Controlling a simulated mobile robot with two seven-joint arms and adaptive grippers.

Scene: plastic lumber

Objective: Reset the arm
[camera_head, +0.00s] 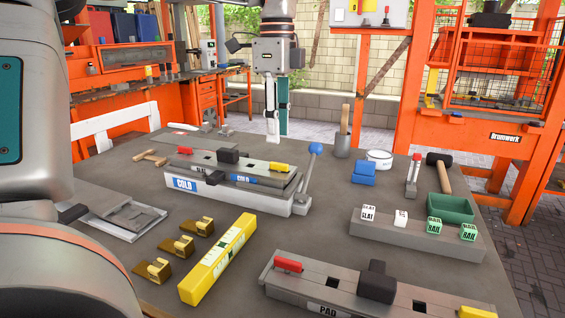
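My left gripper (278,138) hangs down at the top middle of the head view, over the far edge of the workbench (330,205). Its two fingers are seen nearly edge-on, one pale and one dark teal, close together in the picture. I see nothing held between them, but the angle does not show how far apart they are. The gripper is behind the grey COLD fixture (240,197) with the blue-knobbed lever (315,149) and apart from it. My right gripper is not in view. A large grey arm link of mine fills the left foreground.
A yellow level-like block (218,259), several brass brackets (178,246), a PAD fixture (345,300), a block rail with lettered cubes (415,238), a green tray (450,208) and a mallet (440,172) crowd the bench. Orange racks (480,140) stand behind.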

